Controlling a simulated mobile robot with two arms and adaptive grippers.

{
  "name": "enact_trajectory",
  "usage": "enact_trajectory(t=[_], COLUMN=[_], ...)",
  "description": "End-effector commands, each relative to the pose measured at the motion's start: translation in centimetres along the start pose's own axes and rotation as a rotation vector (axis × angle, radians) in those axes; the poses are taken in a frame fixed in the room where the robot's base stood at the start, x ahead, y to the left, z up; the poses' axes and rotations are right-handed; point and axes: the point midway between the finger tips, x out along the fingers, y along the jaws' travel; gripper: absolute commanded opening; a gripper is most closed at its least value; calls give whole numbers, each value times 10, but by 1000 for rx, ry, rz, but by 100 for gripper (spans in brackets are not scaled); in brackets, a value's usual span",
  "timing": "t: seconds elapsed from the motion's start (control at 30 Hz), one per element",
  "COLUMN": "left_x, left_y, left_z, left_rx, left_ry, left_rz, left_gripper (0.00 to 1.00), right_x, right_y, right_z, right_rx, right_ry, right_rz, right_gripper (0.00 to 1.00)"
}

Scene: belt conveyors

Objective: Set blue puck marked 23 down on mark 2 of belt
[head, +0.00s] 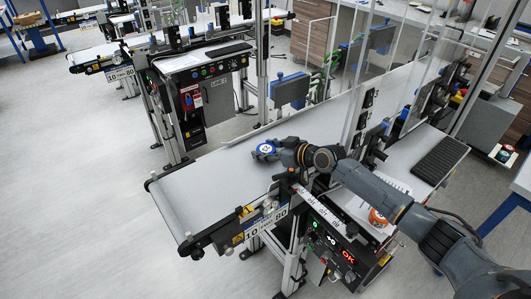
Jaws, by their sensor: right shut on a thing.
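The blue puck (264,149) has a white label, too small to read surely. My right gripper (276,151) is shut on it, above or at the belt surface; I cannot tell whether the puck touches the belt. My right arm comes in from the lower right and hides part of the belt behind it. The belt (205,190) is a long light grey strip running from the lower left to the upper right. Mark 2 cannot be made out on it. My left gripper is not in view.
An orange puck with a white top (378,216) lies on the side shelf beside my arm. A control panel (332,243) with lit signs stands at the belt's front side. A keyboard (440,159) lies at the right. The belt's near left end is clear.

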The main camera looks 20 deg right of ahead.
Motion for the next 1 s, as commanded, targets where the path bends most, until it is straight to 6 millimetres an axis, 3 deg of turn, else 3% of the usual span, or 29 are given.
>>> enact_trajectory(t=[0.33,0.37,0.47,0.87,1.0], left_x=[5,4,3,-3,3], left_y=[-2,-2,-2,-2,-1], left_z=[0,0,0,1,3], left_rx=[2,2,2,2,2], left_ry=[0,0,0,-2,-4], left_rz=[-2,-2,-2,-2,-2], left_gripper=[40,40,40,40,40], right_x=[1,1,0,-1,-17], right_y=[1,1,0,0,2], right_z=[2,1,1,-4,0], right_rx=[-1,-1,-1,-1,-3], right_ry=[2,1,1,1,1], right_rz=[1,1,1,1,2], right_gripper=[16,58,77,77,77])
